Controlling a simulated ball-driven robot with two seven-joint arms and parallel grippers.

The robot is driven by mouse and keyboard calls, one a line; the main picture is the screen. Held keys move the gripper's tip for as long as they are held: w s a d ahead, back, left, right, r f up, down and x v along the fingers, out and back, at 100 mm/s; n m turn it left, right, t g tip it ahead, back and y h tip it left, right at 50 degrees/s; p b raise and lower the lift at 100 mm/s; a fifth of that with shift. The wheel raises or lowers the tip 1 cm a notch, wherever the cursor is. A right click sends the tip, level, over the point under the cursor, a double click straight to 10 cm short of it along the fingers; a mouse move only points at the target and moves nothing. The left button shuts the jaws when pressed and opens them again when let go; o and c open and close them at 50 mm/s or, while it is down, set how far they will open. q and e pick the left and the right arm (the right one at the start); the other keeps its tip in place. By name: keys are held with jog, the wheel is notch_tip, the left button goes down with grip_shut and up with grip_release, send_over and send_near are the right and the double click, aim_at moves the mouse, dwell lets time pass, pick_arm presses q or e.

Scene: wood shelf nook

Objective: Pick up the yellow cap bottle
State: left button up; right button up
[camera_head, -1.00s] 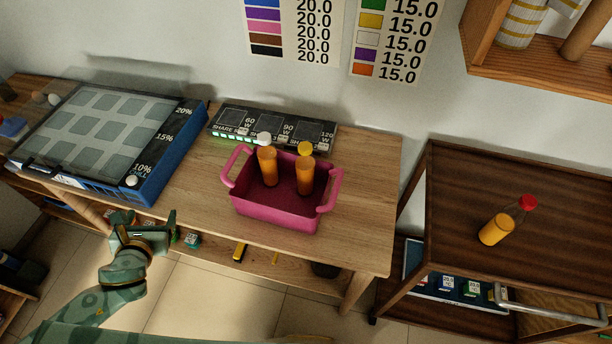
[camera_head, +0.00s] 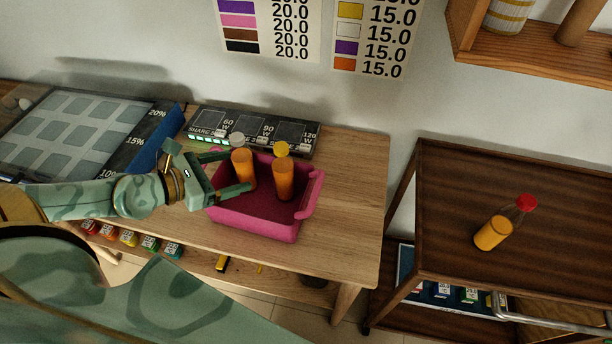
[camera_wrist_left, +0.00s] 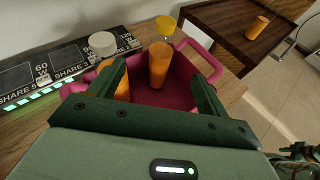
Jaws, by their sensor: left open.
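The yellow cap bottle (camera_head: 283,178) stands upright with orange contents in the pink basket (camera_head: 262,230) on the wooden table. A white cap bottle (camera_head: 243,170) stands to its left in the same basket. My left gripper (camera_head: 240,172) is open, reaching in from the left over the basket, its fingers by the white cap bottle. In the left wrist view the yellow cap bottle (camera_wrist_left: 159,62) is ahead of the finger gap, apart from the fingers. The white cap bottle (camera_wrist_left: 121,88) is partly hidden behind the left finger there. My right gripper is not in view.
A dark panel (camera_head: 255,131) with card slots stands behind the basket. A blue-edged board (camera_head: 80,135) lies at the left. A red cap bottle (camera_head: 505,222) stands on the dark cart (camera_head: 455,180) at right. The table's right side is clear.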

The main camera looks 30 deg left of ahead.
aim_at(273, 164)
pick_arm(q)
jog(key=shift+n, duration=0.5)
jog(key=x, duration=0.3)
jog(key=p+x, duration=0.1)
jog(key=x, duration=0.6)
jog(key=shift+d+f, duration=0.1)
jog(key=shift+f, duration=0.3)
jog(key=x, duration=0.2)
jog(key=b+x, duration=0.1)
jog(key=x, duration=0.2)
jog(key=shift+s+f, duration=0.25)
jog(key=shift+f, duration=0.15)
jog(key=shift+w+d+f, duration=0.15)
jog(key=shift+w+d, duration=0.1)
jog(key=shift+w, duration=0.2)
jog(key=shift+s, duration=0.1)
jog(key=shift+c, duration=0.4)
jog(key=c, duration=1.2)
